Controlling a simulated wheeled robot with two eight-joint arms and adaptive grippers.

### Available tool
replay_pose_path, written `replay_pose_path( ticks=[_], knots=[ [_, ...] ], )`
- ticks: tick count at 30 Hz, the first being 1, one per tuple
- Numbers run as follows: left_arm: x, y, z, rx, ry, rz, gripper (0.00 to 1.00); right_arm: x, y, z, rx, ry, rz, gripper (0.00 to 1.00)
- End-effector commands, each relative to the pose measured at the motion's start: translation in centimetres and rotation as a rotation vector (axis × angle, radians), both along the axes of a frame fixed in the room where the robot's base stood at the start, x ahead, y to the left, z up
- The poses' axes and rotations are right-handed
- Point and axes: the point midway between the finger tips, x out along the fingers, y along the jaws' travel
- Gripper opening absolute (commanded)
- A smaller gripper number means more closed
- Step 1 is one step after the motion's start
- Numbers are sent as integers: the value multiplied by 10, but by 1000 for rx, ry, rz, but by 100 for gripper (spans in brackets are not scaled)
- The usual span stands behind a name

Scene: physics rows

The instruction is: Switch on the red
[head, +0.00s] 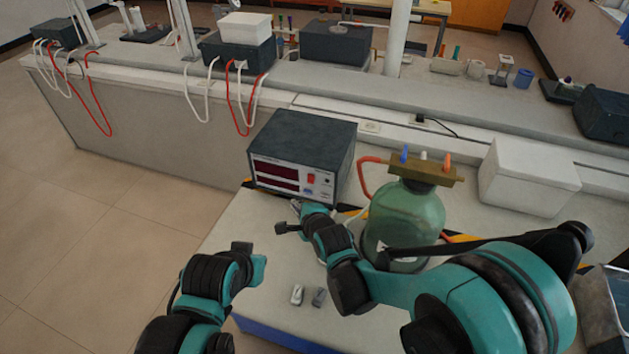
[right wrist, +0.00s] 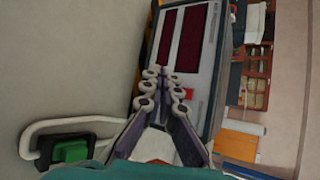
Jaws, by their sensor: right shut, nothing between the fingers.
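A dark grey power box (head: 302,143) stands on the bench, its light front panel carrying two dark red displays. A small red switch (head: 311,180) sits on the panel right of the displays. In the right wrist view the red switch (right wrist: 188,93) shows just beside the fingertips. My right gripper (head: 296,206) is shut and empty, low in front of the panel; its fingers (right wrist: 160,86) also show in the wrist view. Whether they touch the panel is unclear. My left wrist (head: 258,270) hangs left of the bench's front edge; its fingers cannot be made out.
A green glass bottle (head: 408,215) with coloured fittings and a red tube stands right of the box, partly behind my right arm. A white box (head: 528,177) is further right. Two small grey pieces (head: 297,295) (head: 318,297) lie near the front. Bare bench lies left of them.

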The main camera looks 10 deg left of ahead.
Motion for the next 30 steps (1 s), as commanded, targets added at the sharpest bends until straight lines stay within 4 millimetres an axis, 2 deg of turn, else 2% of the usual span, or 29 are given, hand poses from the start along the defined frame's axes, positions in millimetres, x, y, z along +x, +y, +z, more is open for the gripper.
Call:
replay_pose_path(
  ticks=[8, 13, 30],
  knots=[
    [0, 0, 0, 0, 0, 0, 0, 0, 0, 0, 0, 1, -1, 0],
    [0, 0, 0, 0, 0, 0, 0, 8, -2, -1, -1, 0, -2, 0],
    [0, 0, -5, 0, 0, 0, 0, 76, -16, -10, -2, 1, -1, 0]
  ],
)
